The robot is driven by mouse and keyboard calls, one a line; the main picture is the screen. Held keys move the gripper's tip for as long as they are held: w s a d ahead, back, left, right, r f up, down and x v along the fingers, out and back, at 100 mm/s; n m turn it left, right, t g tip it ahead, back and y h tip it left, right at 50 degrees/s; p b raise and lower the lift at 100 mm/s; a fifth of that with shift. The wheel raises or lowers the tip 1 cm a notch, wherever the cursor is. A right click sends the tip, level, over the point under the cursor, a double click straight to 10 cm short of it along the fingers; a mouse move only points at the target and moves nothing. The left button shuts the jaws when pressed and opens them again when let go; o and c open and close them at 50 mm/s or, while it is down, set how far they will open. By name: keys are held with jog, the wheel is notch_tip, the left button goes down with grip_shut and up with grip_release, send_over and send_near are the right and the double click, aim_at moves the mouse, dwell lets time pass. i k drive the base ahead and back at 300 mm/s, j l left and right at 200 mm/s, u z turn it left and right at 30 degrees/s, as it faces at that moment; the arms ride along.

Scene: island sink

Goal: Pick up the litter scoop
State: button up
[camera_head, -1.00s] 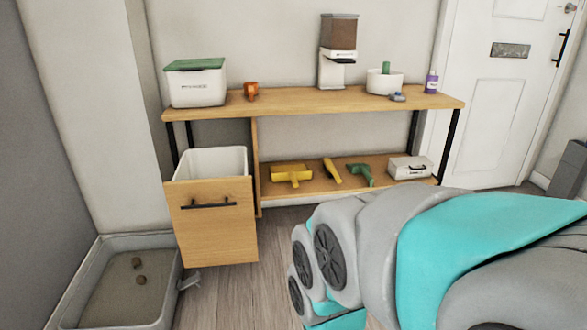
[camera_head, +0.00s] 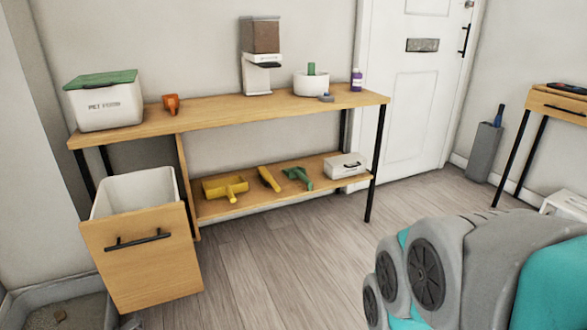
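A small grey object, which looks like the litter scoop (camera_head: 130,323), shows at the bottom edge, beside the litter box (camera_head: 68,291). It is mostly cut off by the frame, so its shape is hard to tell. The litter box is grey, with brown litter in it, and stands on the floor at the bottom left, partly out of view. My gripper is not in view; only part of my grey and teal arm shows at the lower right.
An open wooden drawer bin (camera_head: 150,266) juts out near the litter box. A wooden two-level shelf (camera_head: 225,113) holds a white container (camera_head: 106,104), a feeder (camera_head: 261,60) and, below, a yellow dustpan (camera_head: 224,187). The floor (camera_head: 275,265) in front is clear.

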aim_at(299, 175)
jog(key=u, duration=1.9)
jog(key=z, duration=1.9)
jog(key=i+j, duration=0.15)
jog(key=i, duration=0.35)
jog(key=i+j, duration=0.15)
jog(key=i, duration=0.4)
jog(key=i+j, duration=0.15)
jog(key=i, duration=0.35)
jog(key=i+j, duration=0.15)
jog(key=i, duration=0.35)
jog(key=i+j, duration=0.15)
